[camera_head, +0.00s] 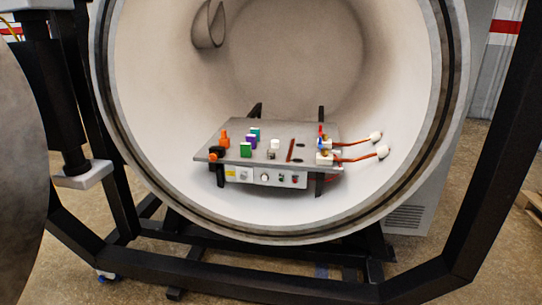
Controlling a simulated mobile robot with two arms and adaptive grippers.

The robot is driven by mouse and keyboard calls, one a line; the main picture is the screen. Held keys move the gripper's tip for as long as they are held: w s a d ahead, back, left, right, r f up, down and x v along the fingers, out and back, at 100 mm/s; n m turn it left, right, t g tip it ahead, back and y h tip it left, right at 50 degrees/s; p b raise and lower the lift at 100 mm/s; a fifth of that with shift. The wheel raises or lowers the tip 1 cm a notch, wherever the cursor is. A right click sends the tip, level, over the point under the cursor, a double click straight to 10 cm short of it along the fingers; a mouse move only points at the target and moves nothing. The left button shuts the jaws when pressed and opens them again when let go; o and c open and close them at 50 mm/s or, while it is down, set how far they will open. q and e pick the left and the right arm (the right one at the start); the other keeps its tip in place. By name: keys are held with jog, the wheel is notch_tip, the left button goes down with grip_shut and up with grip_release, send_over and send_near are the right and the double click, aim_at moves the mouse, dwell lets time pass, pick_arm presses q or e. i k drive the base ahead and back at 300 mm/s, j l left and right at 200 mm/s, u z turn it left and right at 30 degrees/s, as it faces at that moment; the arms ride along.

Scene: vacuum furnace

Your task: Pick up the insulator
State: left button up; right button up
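A grey plate-topped unit (220,147) sits inside the round chamber with small parts on it. I cannot tell for certain which part is the insulator. A small white piece (274,144) stands near the middle of the plate. White blocks (324,158) sit at the plate's right edge, with copper-coloured rods (352,158) running right from them to two white knobs: an upper one (376,137) and a lower one (382,151). Orange (224,138), purple (251,142) and green (246,149) parts stand on the left half. Neither of my grippers shows in this view.
The chamber's thick round rim (445,110) surrounds the opening, and its pale inner wall is otherwise mostly bare. A black frame (500,130) stands around the chamber. A large grey disc-like surface (15,190) fills the left edge.

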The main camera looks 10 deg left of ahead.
aim_at(274, 143)
jog(key=i+j+u, duration=0.1)
jog(key=i+j, duration=0.15)
jog(key=i, duration=0.15)
jog(key=i+j, duration=0.25)
jog(key=i, duration=0.15)
jog(key=i+j+u, duration=0.15)
jog(key=i, duration=0.3)
jog(key=k+j, duration=0.05)
